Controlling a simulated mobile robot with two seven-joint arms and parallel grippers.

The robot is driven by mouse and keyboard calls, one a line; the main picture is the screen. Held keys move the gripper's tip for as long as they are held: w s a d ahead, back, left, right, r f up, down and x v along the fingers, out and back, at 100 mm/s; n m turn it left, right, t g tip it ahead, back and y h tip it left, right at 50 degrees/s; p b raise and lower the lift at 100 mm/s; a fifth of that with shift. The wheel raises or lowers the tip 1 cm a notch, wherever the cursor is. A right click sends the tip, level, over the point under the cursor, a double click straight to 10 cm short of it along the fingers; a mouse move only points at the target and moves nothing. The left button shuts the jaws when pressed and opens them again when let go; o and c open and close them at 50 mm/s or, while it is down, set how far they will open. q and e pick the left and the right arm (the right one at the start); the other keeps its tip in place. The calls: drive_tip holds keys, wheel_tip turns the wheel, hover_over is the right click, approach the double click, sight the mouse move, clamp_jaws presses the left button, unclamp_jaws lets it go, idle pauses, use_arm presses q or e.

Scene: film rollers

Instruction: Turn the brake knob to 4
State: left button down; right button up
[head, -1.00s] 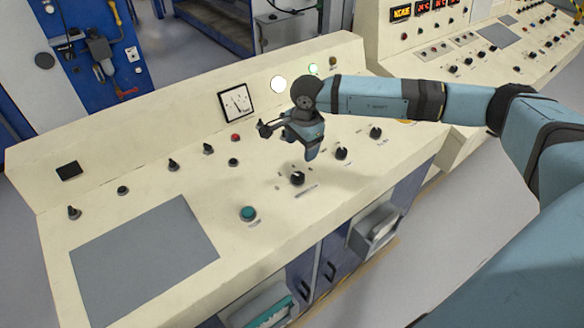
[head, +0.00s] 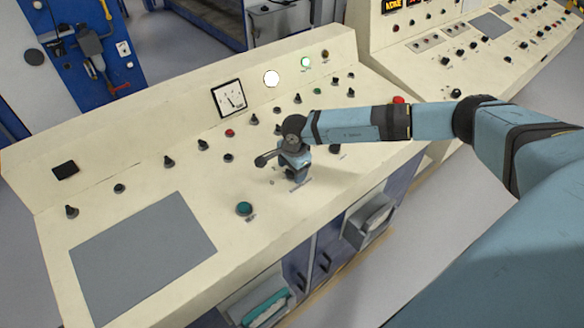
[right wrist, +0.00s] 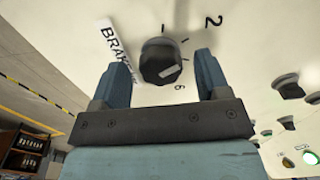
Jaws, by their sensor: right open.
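The brake knob (right wrist: 161,62) is a black round knob with a light pointer mark. In the right wrist view it stands on the cream panel beside a "BRAKE" label (right wrist: 116,52), with the numbers "2" and "6" and tick marks around it. Its pointer is turned toward the lower right, near the 6. My right gripper (right wrist: 160,75) is open, with one blue finger on each side of the knob; I cannot tell whether they touch it. In the head view my right gripper (head: 296,172) is low over the panel and hides the knob. My left gripper is not in view.
The cream console (head: 140,150) carries several other black knobs, a teal button (head: 244,208), a red button (head: 230,133) and a dial meter (head: 229,98). A flat grey plate (head: 140,255) lies at the left. Another knob (head: 335,148) is close to the right of my gripper.

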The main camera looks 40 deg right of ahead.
drive_tip(key=c, duration=0.9)
drive_tip(key=shift+f+m+b, duration=0.1)
drive_tip(key=shift+m+b, duration=0.4)
drive_tip(key=shift+m, duration=0.2)
drive_tip(key=m+b, duration=0.1)
drive_tip(key=m, duration=0.2)
drive_tip(key=shift+w+b, duration=0.1)
drive_tip(key=shift+b, duration=0.2)
drive_tip(key=m+b, duration=0.2)
drive_tip(key=m, duration=0.3)
drive_tip(key=shift+m, duration=0.3)
drive_tip(key=shift+r, duration=0.2)
drive_tip(key=o, duration=0.9)
